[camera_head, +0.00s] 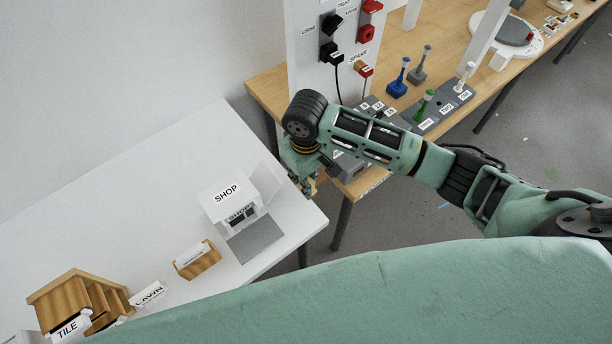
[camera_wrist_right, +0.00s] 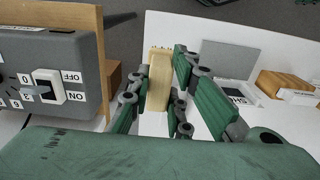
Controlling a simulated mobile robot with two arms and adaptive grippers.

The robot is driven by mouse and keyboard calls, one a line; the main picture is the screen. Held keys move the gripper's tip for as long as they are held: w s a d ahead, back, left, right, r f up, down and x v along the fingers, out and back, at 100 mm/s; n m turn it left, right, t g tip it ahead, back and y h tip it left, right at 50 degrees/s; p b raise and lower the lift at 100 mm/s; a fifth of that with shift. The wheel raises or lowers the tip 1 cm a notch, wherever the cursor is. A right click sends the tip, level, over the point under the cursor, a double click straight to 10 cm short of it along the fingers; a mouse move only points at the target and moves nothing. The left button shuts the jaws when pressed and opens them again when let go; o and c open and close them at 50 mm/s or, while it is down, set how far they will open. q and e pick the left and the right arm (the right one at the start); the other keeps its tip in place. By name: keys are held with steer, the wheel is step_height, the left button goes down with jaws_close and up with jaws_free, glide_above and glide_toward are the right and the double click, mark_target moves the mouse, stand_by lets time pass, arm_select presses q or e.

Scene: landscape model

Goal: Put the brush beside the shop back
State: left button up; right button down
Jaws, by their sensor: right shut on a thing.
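The shop (camera_head: 226,196) is a small white model building with SHOP signs on the white table, right of centre. A grey pad lies in front of it. In the right wrist view the shop (camera_wrist_right: 242,92) is partly hidden behind a green finger. My right gripper (camera_head: 307,186) is above the table's right part, to the right of the shop. In the wrist view the gripper (camera_wrist_right: 164,95) is shut on a pale wooden piece, which seems to be the brush (camera_wrist_right: 158,80). Its bristles cannot be made out clearly. In the head view the brush is hidden. My left gripper is not in view.
The white table (camera_head: 130,205) also bears a wooden block with a label (camera_head: 197,259) and a wooden stepped piece labelled TILE (camera_head: 82,298). A wooden bench (camera_head: 455,45) with a switch panel and several coloured tools stands behind my right arm. The table's back left is bare.

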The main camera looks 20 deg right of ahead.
steer(key=shift+f+b, duration=2.75)
steer(key=shift+f, duration=3.9)
steer(key=shift+f, duration=0.25)
steer(key=c, duration=1.5)
jaws_free()
steer(key=shift+c, duration=0.2)
